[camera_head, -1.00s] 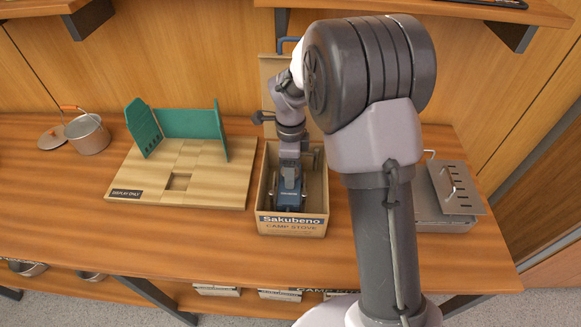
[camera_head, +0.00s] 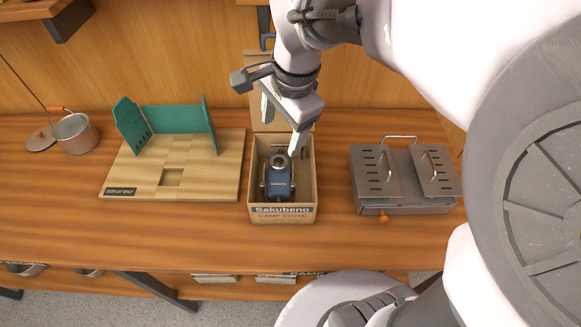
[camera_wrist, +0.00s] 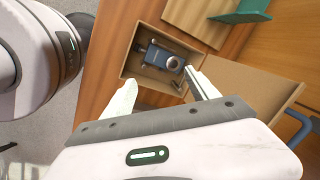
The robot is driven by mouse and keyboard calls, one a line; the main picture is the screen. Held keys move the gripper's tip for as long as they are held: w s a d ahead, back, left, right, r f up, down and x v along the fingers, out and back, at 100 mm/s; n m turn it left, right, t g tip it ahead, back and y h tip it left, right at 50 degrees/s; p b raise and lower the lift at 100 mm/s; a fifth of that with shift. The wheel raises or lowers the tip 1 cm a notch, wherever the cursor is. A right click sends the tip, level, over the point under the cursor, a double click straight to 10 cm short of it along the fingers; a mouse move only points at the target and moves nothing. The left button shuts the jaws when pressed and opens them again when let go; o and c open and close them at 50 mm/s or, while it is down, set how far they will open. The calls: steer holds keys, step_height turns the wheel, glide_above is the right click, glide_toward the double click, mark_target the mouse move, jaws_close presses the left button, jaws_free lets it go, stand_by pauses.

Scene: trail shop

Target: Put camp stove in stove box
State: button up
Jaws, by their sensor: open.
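The camp stove (camera_head: 278,178) is a small blue unit with a round grey burner on top. It rests inside the open cardboard stove box (camera_head: 283,215), which is printed "Sakubeno CAMP STOVE" and has its lid standing up at the back. My gripper (camera_head: 282,128) is above the back part of the box, open and empty, with its fingers apart and clear of the stove. In the wrist view the stove (camera_wrist: 160,58) lies in the box (camera_wrist: 133,84) beyond my open fingers (camera_wrist: 165,88).
A wooden display board (camera_head: 225,180) with a green windscreen (camera_head: 180,119) stands left of the box. A silver two-lid grill (camera_head: 405,205) stands on the right. A pot (camera_head: 76,134) is at the far left. A shelf (camera_head: 40,12) hangs above. The counter's front strip is clear.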

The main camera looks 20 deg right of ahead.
steer(key=s+a+r+n+t+y, duration=0.1)
steer(key=s+a+n+t, duration=0.1)
steer(key=s+n, duration=0.7)
steer(key=s+t, duration=0.1)
steer(key=s, duration=0.4)
steer(key=shift+s+n, duration=0.4)
step_height(320, 180, down, 6)
steer(key=b, duration=0.6)
